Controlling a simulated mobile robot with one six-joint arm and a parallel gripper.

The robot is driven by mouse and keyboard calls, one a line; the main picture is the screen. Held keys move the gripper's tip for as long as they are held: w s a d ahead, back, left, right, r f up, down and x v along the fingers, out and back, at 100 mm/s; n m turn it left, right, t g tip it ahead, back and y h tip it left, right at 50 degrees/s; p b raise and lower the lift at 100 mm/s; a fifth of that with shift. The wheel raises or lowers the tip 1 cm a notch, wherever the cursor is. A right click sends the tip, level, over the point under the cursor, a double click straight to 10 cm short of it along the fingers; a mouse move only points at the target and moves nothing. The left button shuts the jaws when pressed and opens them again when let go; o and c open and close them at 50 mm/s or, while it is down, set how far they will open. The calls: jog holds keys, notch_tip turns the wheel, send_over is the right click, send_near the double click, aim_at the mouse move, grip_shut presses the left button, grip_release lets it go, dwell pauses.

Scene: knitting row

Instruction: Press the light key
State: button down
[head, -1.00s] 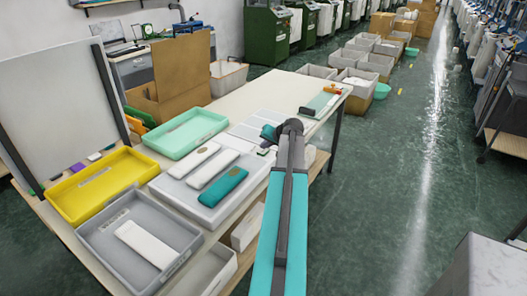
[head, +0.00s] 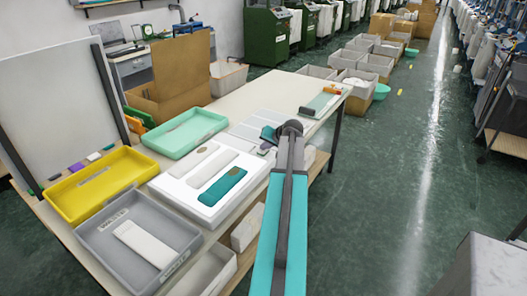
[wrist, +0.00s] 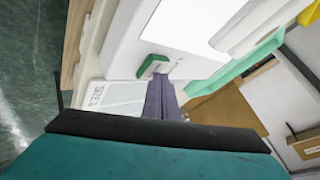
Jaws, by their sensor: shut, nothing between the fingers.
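The light box (head: 168,199) is a white box on the table in the head view, its top glowing bright white. A white strip, a grey strip and a teal strip (head: 222,187) lie on it. In the wrist view, the light key is a small green key (wrist: 151,65) on the edge of the white box (wrist: 125,40). My gripper (wrist: 159,82) is shut and empty, its fingertips at the key's near end. I cannot tell whether they touch it. In the head view my wrist hides the key.
A yellow tray (head: 67,208), a grey tray (head: 185,243) holding a white piece and a mint tray (head: 177,147) stand around the box. A cardboard box (head: 190,92) is at the back. Flat cards (head: 262,120) lie beyond my gripper.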

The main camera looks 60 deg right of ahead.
aim_at(265, 153)
jog(key=shift+r, duration=0.45)
dwell(0.4)
jog(key=shift+r+p, duration=1.4)
jog(key=shift+r, duration=1.6)
jog(key=shift+f, duration=0.1)
